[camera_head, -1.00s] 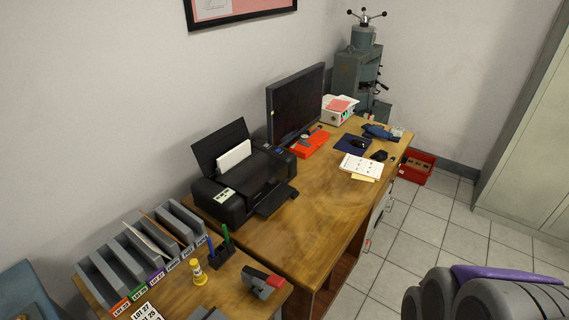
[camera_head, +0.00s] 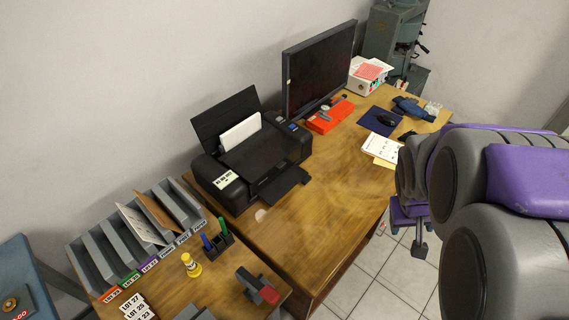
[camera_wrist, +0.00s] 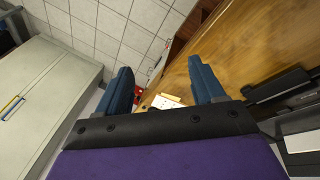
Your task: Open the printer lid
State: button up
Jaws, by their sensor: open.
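The black printer (camera_head: 250,165) stands on the wooden desk in the head view. Its flat top is down, its rear paper support is raised with white sheets in it, and its front tray sticks out. A black device, which looks like part of the printer, shows at the right edge of the wrist view (camera_wrist: 285,88). My gripper (camera_wrist: 162,88) is open, its two blue fingers apart with nothing between them. In the head view my arm is at the right, over the desk's front edge, well apart from the printer; the fingers are not clear there.
A monitor (camera_head: 320,70) and an orange box (camera_head: 328,116) stand beyond the printer. A file rack (camera_head: 135,235), pen holder (camera_head: 217,240), yellow bottle (camera_head: 191,265) and stapler-like tool (camera_head: 257,286) are nearer. The desk in front of the printer is clear. A cabinet (camera_wrist: 45,105) stands opposite.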

jog(key=w+d+f+n+t+h+p, duration=0.1)
jog(key=w+d+f+t, duration=0.1)
jog(key=w+d, duration=0.35)
jog(key=w+d+f+n+t+p, duration=0.1)
jog(key=w+d, duration=0.1)
jog(key=w, duration=0.6)
jog(key=w+f+n+t, duration=0.2)
jog(key=w+f, duration=0.2)
jog(key=w, duration=0.3)
jog(key=n+t+y+p, duration=0.4)
jog(key=n+y+p, duration=0.15)
jog(key=y, duration=1.25)
send_near(283, 167)
jog(key=shift+n, duration=0.35)
jog(key=b+x, duration=0.1)
jog(key=x, duration=0.7)
jog(key=shift+w+a+f, duration=0.2)
jog(key=shift+w+a, duration=0.05)
jog(key=shift+w, duration=0.05)
